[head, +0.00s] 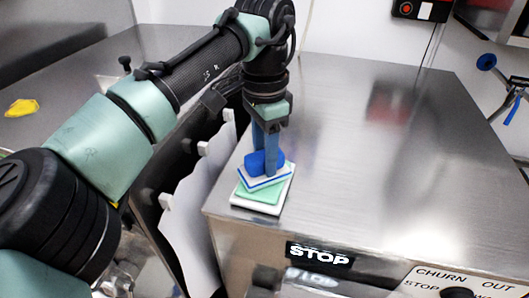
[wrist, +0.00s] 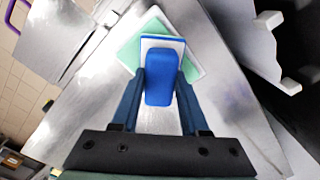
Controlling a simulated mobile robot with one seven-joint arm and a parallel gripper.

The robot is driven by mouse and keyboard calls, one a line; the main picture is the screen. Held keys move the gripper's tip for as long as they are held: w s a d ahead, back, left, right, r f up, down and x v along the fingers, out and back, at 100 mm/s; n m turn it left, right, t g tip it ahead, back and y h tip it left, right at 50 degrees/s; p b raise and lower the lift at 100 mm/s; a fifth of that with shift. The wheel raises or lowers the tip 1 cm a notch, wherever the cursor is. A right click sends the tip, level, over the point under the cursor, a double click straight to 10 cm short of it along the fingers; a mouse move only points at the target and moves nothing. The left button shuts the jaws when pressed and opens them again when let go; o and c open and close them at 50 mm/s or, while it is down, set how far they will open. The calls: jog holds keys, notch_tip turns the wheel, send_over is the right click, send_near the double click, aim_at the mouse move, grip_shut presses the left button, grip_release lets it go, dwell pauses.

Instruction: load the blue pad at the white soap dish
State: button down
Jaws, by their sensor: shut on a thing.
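The blue pad (head: 256,166) has a blue block on top and a pale plate with a blue edge below. My gripper (head: 265,150) is shut on its block, fingers pointing down. In the wrist view, the blue pad (wrist: 159,90) sits between the two fingers of my gripper (wrist: 161,74). Under it lies a light green pad (head: 264,194), turned at an angle, on the white soap dish (head: 250,206) near the near-left corner of the metal top. The green pad (wrist: 129,51) and white dish (wrist: 190,27) partly show in the wrist view. Whether the blue pad touches the green one is unclear.
The steel machine top (head: 350,130) is broad and clear to the right of the dish. Its front face carries a STOP label (head: 319,254). A white panel with tabs (head: 200,190) stands left of the machine. A yellow cloth-like thing (head: 21,108) lies far left.

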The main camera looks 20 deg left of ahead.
jog(key=shift+r, duration=3.5)
